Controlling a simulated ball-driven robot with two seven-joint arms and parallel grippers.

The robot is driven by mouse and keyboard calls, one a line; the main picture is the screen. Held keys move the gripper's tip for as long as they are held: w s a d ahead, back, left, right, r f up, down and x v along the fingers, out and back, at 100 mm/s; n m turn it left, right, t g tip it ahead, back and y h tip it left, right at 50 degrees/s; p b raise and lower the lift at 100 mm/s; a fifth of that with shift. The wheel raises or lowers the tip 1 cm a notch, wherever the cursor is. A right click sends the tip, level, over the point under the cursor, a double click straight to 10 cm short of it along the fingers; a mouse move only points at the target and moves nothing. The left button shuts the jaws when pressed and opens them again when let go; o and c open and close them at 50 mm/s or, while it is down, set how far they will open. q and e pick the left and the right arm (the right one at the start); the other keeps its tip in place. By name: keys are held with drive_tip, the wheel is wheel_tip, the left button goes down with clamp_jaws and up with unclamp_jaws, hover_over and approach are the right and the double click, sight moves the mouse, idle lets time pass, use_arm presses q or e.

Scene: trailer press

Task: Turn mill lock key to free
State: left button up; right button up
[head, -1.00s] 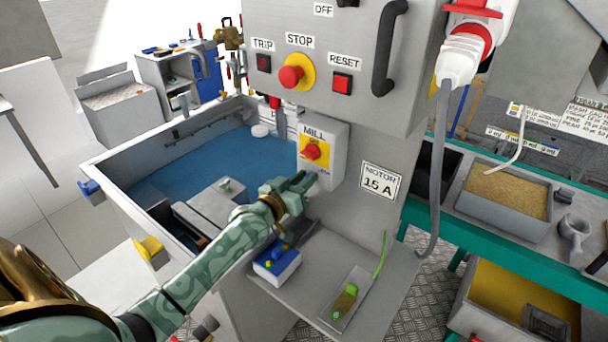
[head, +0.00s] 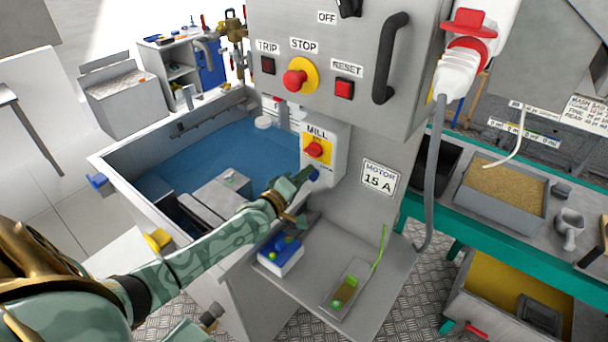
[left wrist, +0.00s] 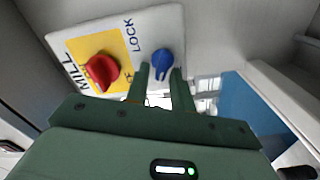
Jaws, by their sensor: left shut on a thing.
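The MILL switch box (head: 337,150) is on the grey column, with a red rotary knob (head: 314,150) on a yellow plate. The blue lock key (head: 315,174) is at the box's lower edge. In the left wrist view the blue key (left wrist: 162,63) sits beside the word LOCK, right of the red knob (left wrist: 101,72). My left gripper (head: 300,181) reaches up from the lower left to the key. Its two fingers (left wrist: 161,82) are shut on the blue key, one on each side. The fingers partly hide the key. My right gripper is not in view.
Above are the red STOP button (head: 294,80), RESET button (head: 344,89) and a black handle (head: 390,58). Below, a shelf holds a blue-topped box (head: 280,255) and a small tray (head: 347,290). A grey cable (head: 433,180) hangs at right.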

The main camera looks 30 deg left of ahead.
use_arm(q)
drive_tip(key=shift+f+n, duration=0.15)
drive_tip(key=shift+n, duration=0.95)
drive_tip(key=shift+f+n, duration=0.15)
drive_tip(key=shift+n, duration=0.95)
drive_tip(key=o, duration=0.7)
drive_tip(key=shift+s, duration=0.1)
drive_tip(key=s+a, duration=0.1)
drive_tip(key=s, duration=1.5)
drive_tip(key=shift+a, duration=0.2)
